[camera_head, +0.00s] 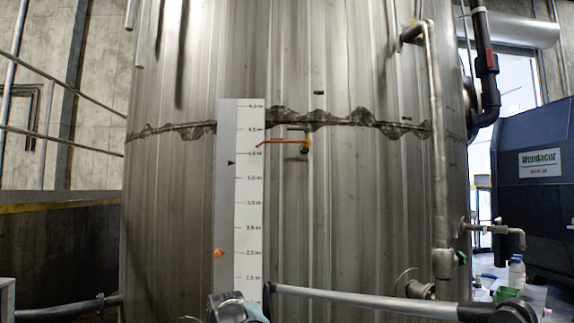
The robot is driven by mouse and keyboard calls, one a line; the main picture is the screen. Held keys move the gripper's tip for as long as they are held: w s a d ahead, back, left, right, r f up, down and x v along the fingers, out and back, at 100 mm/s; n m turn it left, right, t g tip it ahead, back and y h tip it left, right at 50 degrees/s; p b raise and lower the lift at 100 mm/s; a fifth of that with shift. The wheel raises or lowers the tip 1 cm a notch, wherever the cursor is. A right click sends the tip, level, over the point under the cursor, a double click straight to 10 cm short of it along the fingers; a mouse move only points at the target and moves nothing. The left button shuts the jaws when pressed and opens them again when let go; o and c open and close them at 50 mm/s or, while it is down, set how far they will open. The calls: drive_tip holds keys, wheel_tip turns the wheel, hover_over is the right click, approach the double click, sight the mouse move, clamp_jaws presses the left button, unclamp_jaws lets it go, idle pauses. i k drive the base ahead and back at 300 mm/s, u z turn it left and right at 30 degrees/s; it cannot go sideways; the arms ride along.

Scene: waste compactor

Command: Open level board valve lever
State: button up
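The level board (249,215) is a tall white strip with a printed scale in metres, standing upright against the big steel tank. An orange-red lever (280,142) lies nearly horizontal at the upper part of the board. Its left end overlaps the board, and its right end meets a small valve (305,148) with yellow and dark parts on the tank wall. A small orange marker (219,253) sits at the board's left edge, lower down. Grey tubes and dark joints, which look like parts of my arm, cross the bottom edge. My gripper cannot be made out, and nothing is seen touching the lever.
The ribbed steel tank (355,210) fills the middle. A vertical pipe (437,150) runs down its right side, with a flanged stub (414,287) low down. A dark blue machine (532,200) stands at right. Railings and a concrete wall are at left.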

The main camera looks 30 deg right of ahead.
sight(306, 130)
drive_tip(key=z, duration=1.3)
drive_tip(key=k, duration=1.05)
drive_tip(key=u, duration=1.05)
drive_tip(key=i, duration=1)
drive_tip(key=z, duration=0.05)
